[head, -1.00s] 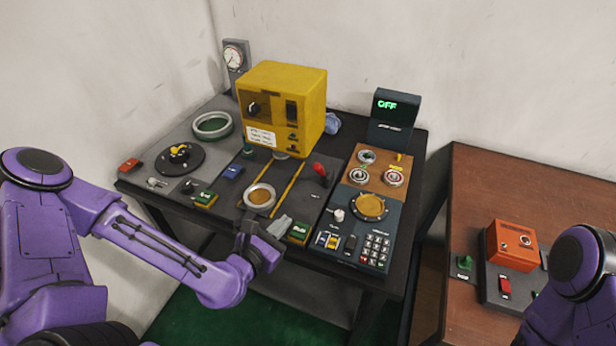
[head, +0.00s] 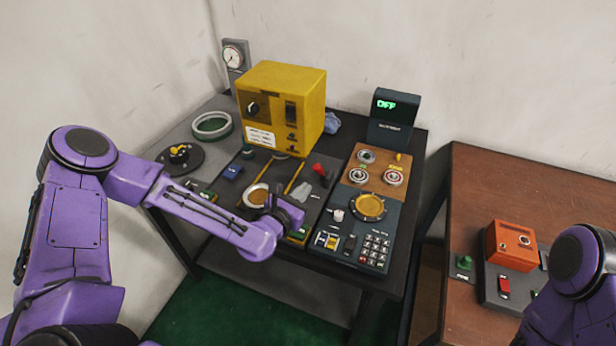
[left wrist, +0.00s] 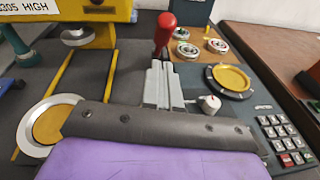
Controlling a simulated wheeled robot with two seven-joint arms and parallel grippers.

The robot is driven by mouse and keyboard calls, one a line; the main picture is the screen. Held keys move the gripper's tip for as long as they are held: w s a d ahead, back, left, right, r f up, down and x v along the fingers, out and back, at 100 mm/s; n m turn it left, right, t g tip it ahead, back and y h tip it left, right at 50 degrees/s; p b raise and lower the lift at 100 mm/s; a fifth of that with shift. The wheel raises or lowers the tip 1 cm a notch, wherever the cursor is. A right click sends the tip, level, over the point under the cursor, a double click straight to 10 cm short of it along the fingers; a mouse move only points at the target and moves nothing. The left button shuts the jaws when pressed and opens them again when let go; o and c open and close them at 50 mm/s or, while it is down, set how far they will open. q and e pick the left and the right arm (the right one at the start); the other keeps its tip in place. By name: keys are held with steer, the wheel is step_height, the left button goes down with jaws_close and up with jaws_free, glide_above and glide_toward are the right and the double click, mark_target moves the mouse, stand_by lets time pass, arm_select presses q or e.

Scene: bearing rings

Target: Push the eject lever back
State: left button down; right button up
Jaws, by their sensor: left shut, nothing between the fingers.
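The lever with a red knob (head: 319,169), the only lever I can make out, stands on the dark panel right of the yellow press. It also shows in the left wrist view (left wrist: 165,32), upright just beyond my fingertips. My left gripper (head: 304,189) is shut and empty, on the near side of the lever. In the left wrist view its grey fingers (left wrist: 161,70) are together and point at the lever's foot, which they partly hide. Whether they touch it I cannot tell. My right gripper is out of view.
The yellow press (head: 283,110) stands behind and left of the lever. A silver ring with a tan centre (head: 257,195) lies left of my gripper. A keypad (head: 375,250) and a round yellow dial (head: 369,207) are on the right. The wall is behind.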

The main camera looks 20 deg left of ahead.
mark_target(321, 173)
arm_select(q)
steer(key=shift+w+d+r+p, duration=0.15)
steer(key=shift+w+r+p, duration=0.15)
steer(key=shift+w+r, duration=0.3)
steer(key=shift+w+d+r+p, duration=0.15)
steer(key=shift+w+r+p, duration=0.1)
steer(key=shift+w+r, duration=0.35)
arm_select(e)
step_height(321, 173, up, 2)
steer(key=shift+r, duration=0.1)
arm_select(q)
steer(key=shift+w, duration=0.15)
